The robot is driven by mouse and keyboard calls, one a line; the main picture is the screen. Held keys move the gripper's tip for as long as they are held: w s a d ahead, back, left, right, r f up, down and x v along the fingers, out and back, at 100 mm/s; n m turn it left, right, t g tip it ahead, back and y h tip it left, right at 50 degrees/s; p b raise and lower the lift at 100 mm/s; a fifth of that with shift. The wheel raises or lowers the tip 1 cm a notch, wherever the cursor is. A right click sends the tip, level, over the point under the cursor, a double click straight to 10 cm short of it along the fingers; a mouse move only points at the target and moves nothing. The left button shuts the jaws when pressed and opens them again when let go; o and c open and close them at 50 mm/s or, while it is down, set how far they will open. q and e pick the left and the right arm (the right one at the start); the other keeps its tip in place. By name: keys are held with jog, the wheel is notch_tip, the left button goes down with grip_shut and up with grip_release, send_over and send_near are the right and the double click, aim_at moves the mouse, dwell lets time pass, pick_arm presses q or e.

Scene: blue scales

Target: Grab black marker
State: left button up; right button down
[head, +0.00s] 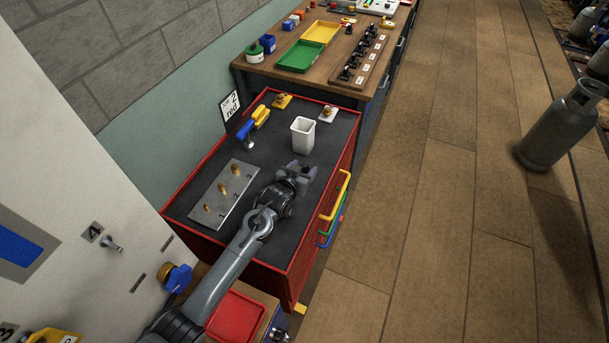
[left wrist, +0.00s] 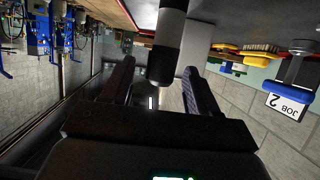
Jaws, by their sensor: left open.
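A black marker (left wrist: 161,66) with a white band shows in the left wrist view, which looks upside down. It stands upright, its black end between the two fingers and apart from both. My left gripper (head: 303,171) is open over the right part of the dark cart top in the head view; its fingers also show in the left wrist view (left wrist: 160,75). My right gripper is not in view.
A white cup (head: 303,135) stands just beyond the gripper on the red cart (head: 352,150). A grey plate (head: 217,212) with brass pegs lies to the left.

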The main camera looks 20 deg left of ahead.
pick_arm(q)
jog(key=shift+b+x, duration=0.3)
jog(key=shift+x, duration=1.55)
jog(key=shift+a, duration=0.1)
jog(key=shift+c, duration=0.2)
jog(key=c, duration=1)
